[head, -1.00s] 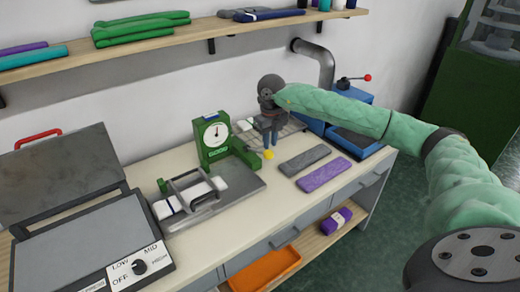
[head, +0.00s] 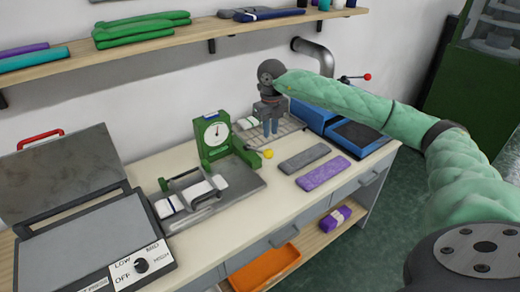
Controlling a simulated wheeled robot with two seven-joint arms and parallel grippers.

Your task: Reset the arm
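My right gripper (head: 271,128) hangs at the end of my green-sleeved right arm, fingers pointing down. It is above the back part of the bench, in front of a wire rack (head: 290,128) and just behind the yellow knob of the green gauge press. The two fingers stand apart with a gap between them, and I see nothing held there. My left gripper is not in the head view.
The green dial press (head: 213,135) stands left of the gripper, its yellow knob (head: 268,154) close by. A grey strip (head: 304,158) and a purple strip (head: 323,173) lie on the bench (head: 262,205). A blue machine (head: 355,138) is at right; a shelf (head: 140,46) runs above.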

